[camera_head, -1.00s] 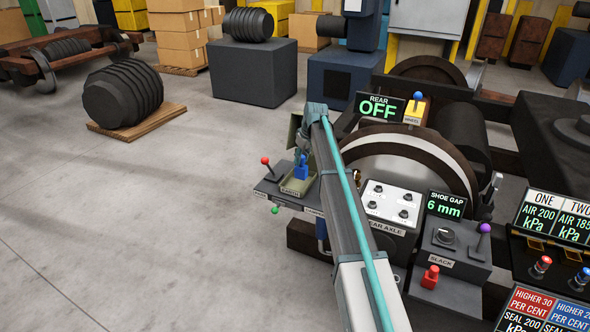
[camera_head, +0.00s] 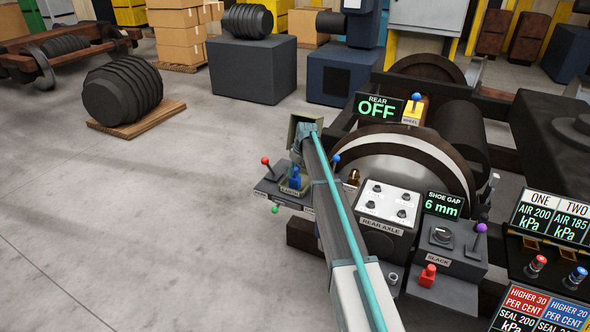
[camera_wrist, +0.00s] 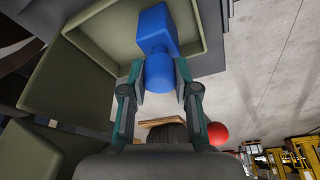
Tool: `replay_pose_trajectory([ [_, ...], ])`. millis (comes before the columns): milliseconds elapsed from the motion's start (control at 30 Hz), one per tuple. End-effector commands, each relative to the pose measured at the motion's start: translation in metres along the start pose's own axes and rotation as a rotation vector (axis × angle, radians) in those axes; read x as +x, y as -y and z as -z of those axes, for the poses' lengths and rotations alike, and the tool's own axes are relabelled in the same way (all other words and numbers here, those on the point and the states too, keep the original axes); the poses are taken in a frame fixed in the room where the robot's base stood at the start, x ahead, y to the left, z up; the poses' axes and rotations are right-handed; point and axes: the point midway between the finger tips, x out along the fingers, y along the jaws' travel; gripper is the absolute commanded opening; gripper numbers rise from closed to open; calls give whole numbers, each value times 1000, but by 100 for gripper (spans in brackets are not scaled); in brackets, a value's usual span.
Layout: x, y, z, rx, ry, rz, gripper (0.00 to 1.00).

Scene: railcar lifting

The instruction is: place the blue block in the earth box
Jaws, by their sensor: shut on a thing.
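The blue block (camera_wrist: 155,30) has a rounded knob, and my gripper (camera_wrist: 160,72) is shut on that knob. In the wrist view the block shows against the inside of an olive, rimmed box (camera_wrist: 203,60). The block also shows in the head view (camera_head: 295,179), just above the label of the earth box (camera_head: 290,190). I cannot tell whether the block touches the box floor. My arm hides part of the box and most of my gripper in the head view.
A red-knobbed lever (camera_head: 266,162) stands left of the box. A blue-knobbed lever (camera_head: 336,159) and the rear axle panel (camera_head: 388,205) are to the right, close to my arm.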

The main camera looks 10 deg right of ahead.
Motion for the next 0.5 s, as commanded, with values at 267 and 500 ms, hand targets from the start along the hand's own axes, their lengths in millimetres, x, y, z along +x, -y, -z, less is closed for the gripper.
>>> replay_pose_trajectory([
  [267,3,0,-1,0,0,0,32],
  [500,3,0,-1,0,0,0,55],
])
